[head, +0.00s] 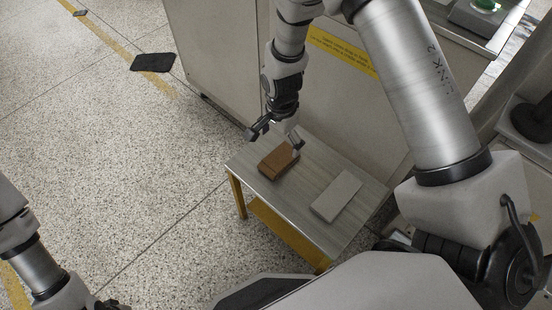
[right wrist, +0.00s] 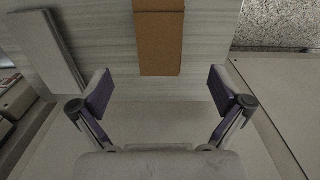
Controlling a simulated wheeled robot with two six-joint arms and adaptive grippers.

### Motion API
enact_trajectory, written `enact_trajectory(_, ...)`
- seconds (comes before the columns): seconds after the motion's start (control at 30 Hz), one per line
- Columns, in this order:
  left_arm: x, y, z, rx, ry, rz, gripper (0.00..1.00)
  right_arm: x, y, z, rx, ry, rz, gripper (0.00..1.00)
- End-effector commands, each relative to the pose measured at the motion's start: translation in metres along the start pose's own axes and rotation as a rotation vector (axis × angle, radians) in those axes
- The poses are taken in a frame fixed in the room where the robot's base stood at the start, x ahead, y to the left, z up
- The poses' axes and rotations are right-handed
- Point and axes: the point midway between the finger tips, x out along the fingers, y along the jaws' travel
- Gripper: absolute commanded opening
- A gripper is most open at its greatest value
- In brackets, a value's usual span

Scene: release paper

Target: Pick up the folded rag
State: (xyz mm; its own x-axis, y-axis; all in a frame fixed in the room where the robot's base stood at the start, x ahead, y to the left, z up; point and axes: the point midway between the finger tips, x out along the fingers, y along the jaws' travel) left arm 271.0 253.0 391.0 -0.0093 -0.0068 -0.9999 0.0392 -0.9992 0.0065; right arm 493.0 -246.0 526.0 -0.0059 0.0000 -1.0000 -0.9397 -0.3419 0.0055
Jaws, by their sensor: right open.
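A brown, rectangular folded bundle (head: 278,160), which looks like the folded rag, lies flat on a small table (head: 312,170). In the right wrist view the bundle (right wrist: 160,40) is at top centre, with a fold line across it. My right gripper (head: 275,140) is open and empty above the table by the bundle. In the right wrist view its fingers (right wrist: 160,88) are spread wider than the bundle, which is beyond their tips and not between them. My left arm shows at lower left; its gripper end is mostly cut off by the bottom edge.
A flat pale grey slab (head: 336,196) lies to the right of the bundle; it also shows in the right wrist view (right wrist: 45,50). A beige cabinet (head: 220,60) with a yellow label stands behind the table. A black mat (head: 153,62) lies on the open speckled floor.

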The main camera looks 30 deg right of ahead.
Motion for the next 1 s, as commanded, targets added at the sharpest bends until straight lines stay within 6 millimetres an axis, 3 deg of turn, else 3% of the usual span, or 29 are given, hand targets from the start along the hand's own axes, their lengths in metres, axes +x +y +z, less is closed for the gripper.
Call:
enact_trajectory(0.27, 0.015, 0.000, 0.001, 0.000, -0.002, 0.000, 0.37, 0.033, -0.003, 0.000, 0.015, -0.001, 0.005, 1.00)
enact_trajectory(0.5, 0.034, 0.000, 0.000, 0.000, -0.001, 0.000, 0.37, 0.074, -0.008, 0.000, 0.015, -0.002, 0.005, 1.00)
enact_trajectory(0.73, 0.032, 0.000, 0.000, 0.000, 0.000, 0.000, 0.37, 0.074, -0.008, 0.000, 0.015, -0.001, 0.004, 1.00)
enact_trajectory(0.9, 0.032, 0.000, 0.000, 0.000, -0.001, 0.000, 0.37, 0.074, -0.008, 0.000, 0.014, -0.001, 0.004, 0.40)
enact_trajectory(1.0, 0.033, 0.000, 0.000, 0.000, 0.000, 0.000, 0.37, 0.074, -0.008, 0.000, 0.014, -0.002, 0.004, 0.38)
